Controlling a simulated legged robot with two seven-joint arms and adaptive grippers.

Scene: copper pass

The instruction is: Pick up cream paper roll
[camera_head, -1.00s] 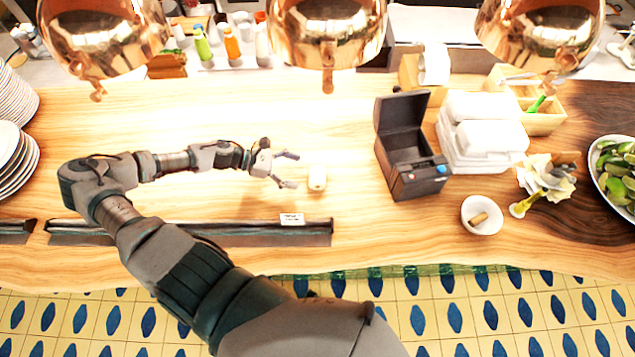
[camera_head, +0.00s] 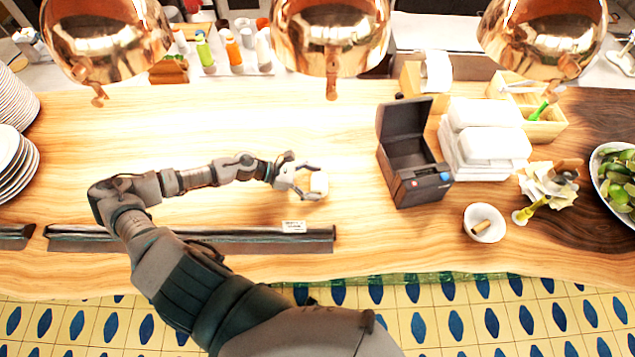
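The cream paper roll (camera_head: 319,183) stands on the wooden counter, a little left of the dark open box. My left gripper (camera_head: 314,182) reaches it from the left, with one finger on its far side and one on its near side. The fingers look open around the roll; I cannot tell whether they touch it. My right gripper is not in view.
A dark open box (camera_head: 411,160) stands to the right, with white stacked containers (camera_head: 484,140) beyond it. A small white bowl (camera_head: 484,222) is at the right front. A dark rail (camera_head: 190,240) lies along the front edge. Copper lamps (camera_head: 331,35) hang above.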

